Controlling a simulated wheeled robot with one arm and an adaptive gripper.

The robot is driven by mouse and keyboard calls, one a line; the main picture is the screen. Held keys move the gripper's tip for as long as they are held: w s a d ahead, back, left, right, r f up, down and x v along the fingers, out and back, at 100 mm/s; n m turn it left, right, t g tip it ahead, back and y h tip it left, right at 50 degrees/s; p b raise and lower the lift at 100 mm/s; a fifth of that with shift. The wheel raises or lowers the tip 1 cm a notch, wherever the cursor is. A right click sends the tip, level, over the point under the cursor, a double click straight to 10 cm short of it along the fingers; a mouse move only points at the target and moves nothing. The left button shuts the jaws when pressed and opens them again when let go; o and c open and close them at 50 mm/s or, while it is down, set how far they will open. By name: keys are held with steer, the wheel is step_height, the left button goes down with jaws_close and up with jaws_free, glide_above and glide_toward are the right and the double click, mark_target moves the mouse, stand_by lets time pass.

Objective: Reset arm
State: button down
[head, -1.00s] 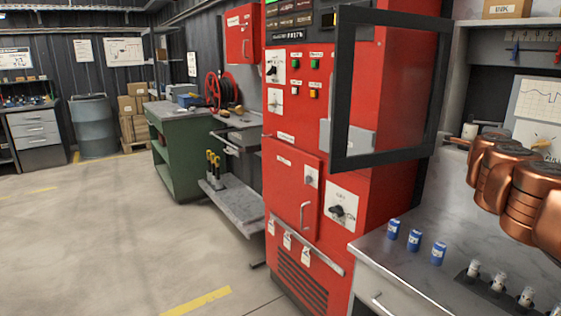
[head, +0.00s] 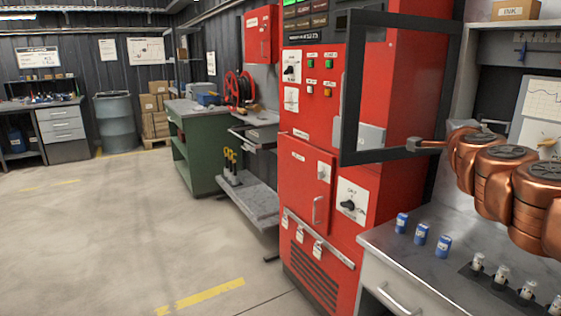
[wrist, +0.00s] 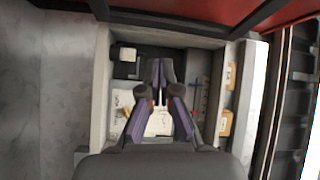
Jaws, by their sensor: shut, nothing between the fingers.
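My copper arm (head: 500,175) reaches in from the right in the head view, above the grey counter. Its left end overlaps the lower right corner of the open black-framed door in the picture; I cannot tell whether they touch. My gripper (wrist: 159,70) shows in the wrist view, with dark fingers and purple pads. Its fingertips are together and nothing is between them. Behind them is a pale shelf recess with a white sheet (wrist: 158,123) and small boxes. I cannot make out the fingers in the head view.
Blue cans (head: 421,234) and several small clear-topped pieces stand on the counter (head: 400,255) below. A box (head: 514,10) sits on the upper shelf. The floor at left is clear.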

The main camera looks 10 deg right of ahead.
steer(key=w+a+f+n+y, duration=0.1)
steer(key=a+f+n+y, duration=0.2)
steer(key=a, duration=0.5)
steer(key=w+a+f+n+y, duration=0.1)
steer(key=a+f+n+y, duration=0.1)
steer(key=a+n+y, duration=0.35)
steer(key=w+a+f+n+y, duration=0.1)
steer(key=a+f+n+y, duration=0.15)
steer(key=a, duration=0.65)
steer(key=s+a+f+n+g+y, duration=0.3)
steer(key=s+a+f+n+g, duration=0.5)
steer(key=a+f, duration=0.5)
steer(key=s+a+f+n+g+h, duration=0.15)
steer(key=s+f+g, duration=0.25)
steer(key=s+f, duration=0.7)
steer(key=s+d+f+n+g+h, duration=0.1)
steer(key=s+d+f+g, duration=0.2)
steer(key=s, duration=0.7)
steer(key=s+d+f+g+h, duration=0.2)
steer(key=s+d+f+g, duration=0.15)
steer(key=s, duration=0.55)
steer(key=s+p+v, duration=0.3)
steer(key=p+v, duration=1)
steer(key=v, duration=0.2)
steer(key=shift+r+t+p, duration=0.35)
steer(key=shift+r+p, duration=0.05)
steer(key=shift+r, duration=0.05)
